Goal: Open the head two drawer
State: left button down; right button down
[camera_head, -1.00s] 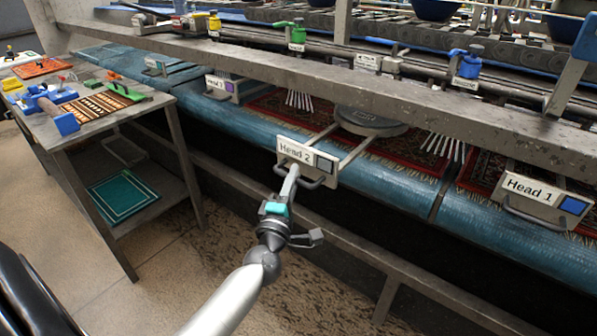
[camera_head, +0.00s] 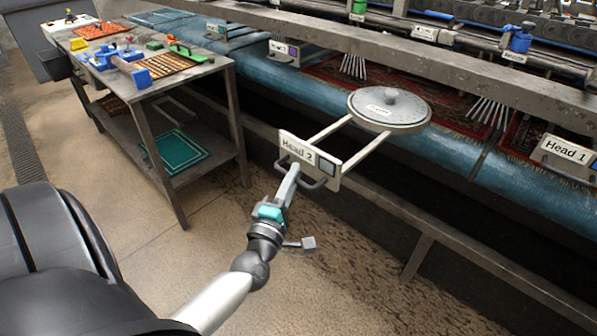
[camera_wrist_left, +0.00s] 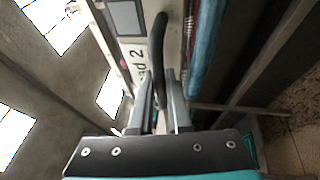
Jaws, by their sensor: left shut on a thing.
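The Head 2 drawer (camera_head: 299,150) has a white front plate labelled "Head 2" with a dark handle below. Two rails run from the plate back to a round grey disc (camera_head: 389,109), which now shows almost wholly in front of the machine's beam. My left gripper (camera_head: 296,171) is shut on the drawer handle. In the left wrist view the fingers (camera_wrist_left: 164,108) close around the dark handle bar (camera_wrist_left: 159,58), beside the "Head 2" plate (camera_wrist_left: 128,40). My right gripper is not in view.
The Head 1 drawer (camera_head: 566,153) sits to the right. A work table (camera_head: 187,84) with tools and trays stands at the left. A long grey beam (camera_head: 470,77) crosses above the blue roller (camera_head: 240,86). Open floor (camera_head: 120,235) lies in front.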

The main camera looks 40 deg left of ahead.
pick_arm(q)
jog(key=shift+s, duration=0.2)
jog(key=c, duration=0.9)
grip_release()
jog(key=shift+o, duration=0.2)
jog(key=v, duration=1.5)
jog(key=shift+b, duration=0.4)
jog(key=shift+s+d, duration=0.1)
